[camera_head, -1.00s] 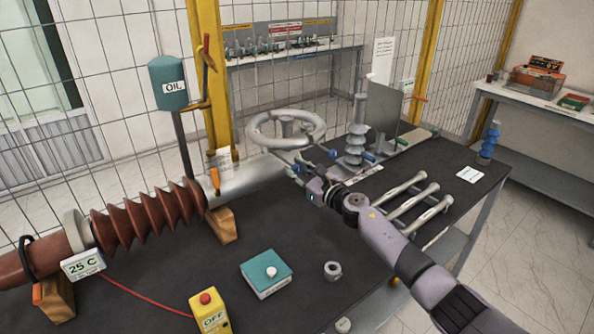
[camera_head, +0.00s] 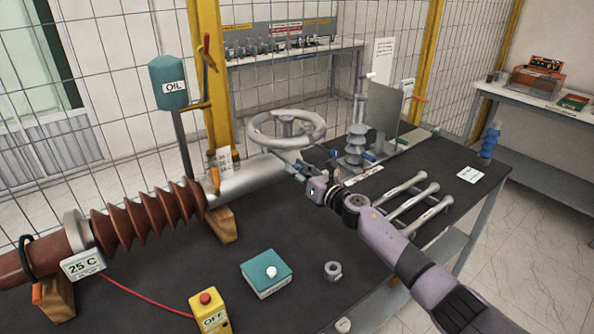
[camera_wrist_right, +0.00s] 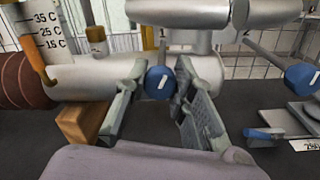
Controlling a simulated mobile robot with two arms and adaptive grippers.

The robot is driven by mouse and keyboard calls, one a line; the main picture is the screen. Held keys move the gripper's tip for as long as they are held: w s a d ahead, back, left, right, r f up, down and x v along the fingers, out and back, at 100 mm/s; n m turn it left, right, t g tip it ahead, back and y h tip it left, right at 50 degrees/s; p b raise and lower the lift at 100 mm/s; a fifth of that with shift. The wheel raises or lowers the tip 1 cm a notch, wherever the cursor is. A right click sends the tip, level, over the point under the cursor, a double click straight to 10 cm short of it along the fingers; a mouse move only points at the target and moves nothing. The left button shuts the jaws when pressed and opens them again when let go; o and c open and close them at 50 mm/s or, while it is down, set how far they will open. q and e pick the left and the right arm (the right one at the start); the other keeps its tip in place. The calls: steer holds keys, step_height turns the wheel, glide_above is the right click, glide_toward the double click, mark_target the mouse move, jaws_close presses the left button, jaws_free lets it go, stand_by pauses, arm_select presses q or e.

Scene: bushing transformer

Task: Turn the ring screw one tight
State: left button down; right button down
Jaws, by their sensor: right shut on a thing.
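Ring screw one is a blue knob marked "1" (camera_wrist_right: 160,83) on the grey metal fitting, in the middle of the right wrist view. My right gripper (camera_wrist_right: 162,72) is shut on it, with one finger on each side. In the head view my right gripper (camera_head: 303,176) reaches the fitting below the large grey ring (camera_head: 262,126), and hides most of the knob. A second blue knob marked "2" (camera_wrist_right: 301,75) stands apart to the right in the right wrist view. My left gripper is not in view.
A brown ribbed bushing (camera_head: 150,218) lies on the dark table at left, on wooden blocks (camera_head: 222,225). A teal box (camera_head: 266,272), a yellow OFF box (camera_head: 209,312) and a metal nut (camera_head: 333,270) lie in front. Metal rods (camera_head: 420,212) lie right of my arm.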

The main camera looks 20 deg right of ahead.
steer(key=m, duration=0.4)
steer(key=m+p, duration=0.1)
steer(key=m, duration=0.2)
steer(key=shift+m, duration=0.3)
steer(key=m, duration=0.4)
steer(key=shift+h+p, duration=0.3)
steer(key=shift+p, duration=0.05)
steer(key=m+p, duration=0.1)
steer(key=m, duration=0.2)
steer(key=shift+m, duration=0.3)
steer(key=m+p, duration=0.1)
steer(key=m, duration=0.3)
steer(key=shift+m+t, duration=0.3)
steer(key=shift+m, duration=0.1)
steer(key=m+p, duration=0.1)
steer(key=m, duration=0.2)
steer(key=shift+m+h, duration=0.3)
steer(key=m+p, duration=0.1)
steer(key=m, duration=0.2)
steer(key=shift+f+m, duration=0.1)
steer(key=shift+m, duration=1.6)
steer(key=shift+f, duration=0.1)
